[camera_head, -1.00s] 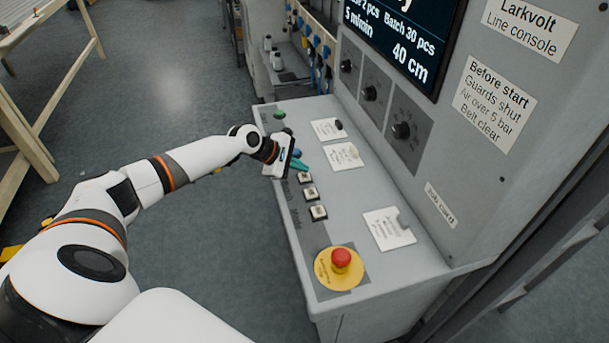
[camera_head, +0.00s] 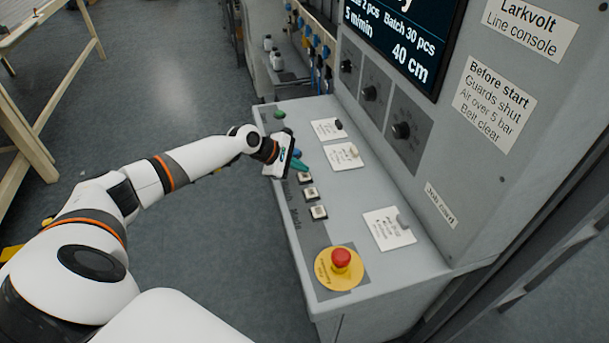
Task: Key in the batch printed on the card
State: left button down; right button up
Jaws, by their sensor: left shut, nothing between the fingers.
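A white card (camera_head: 388,228) with small print, too fine to read, lies on the sloping desk of the console (camera_head: 380,262) at the right. The dark display (camera_head: 405,45) above reads "Batch 30 pcs", "5 m/min" and "40 cm"; its top is cut off. My left gripper (camera_head: 297,163) is shut and empty, low over the desk just beyond the far button. I cannot tell if it touches anything. My right gripper is out of view.
A red mushroom button (camera_head: 341,258) on a yellow disc sits at the desk's near end. A green button (camera_head: 279,114) is at the far end. Dark knobs (camera_head: 402,130) line the upright panel. Two more cards lie farther back. Open floor is at the left.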

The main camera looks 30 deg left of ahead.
aim_at(300, 177)
pick_arm(q)
jog(key=shift+f, duration=0.15)
jog(key=shift+f, duration=0.25)
jog(key=shift+f, duration=0.55)
dwell(0.5)
jog(key=shift+r, duration=0.1)
jog(key=shift+r+p, duration=0.85)
jog(key=shift+p, duration=0.2)
notch_tip(300, 177, up, 5)
jog(key=p, duration=0.5)
jog(key=shift+p, duration=0.35)
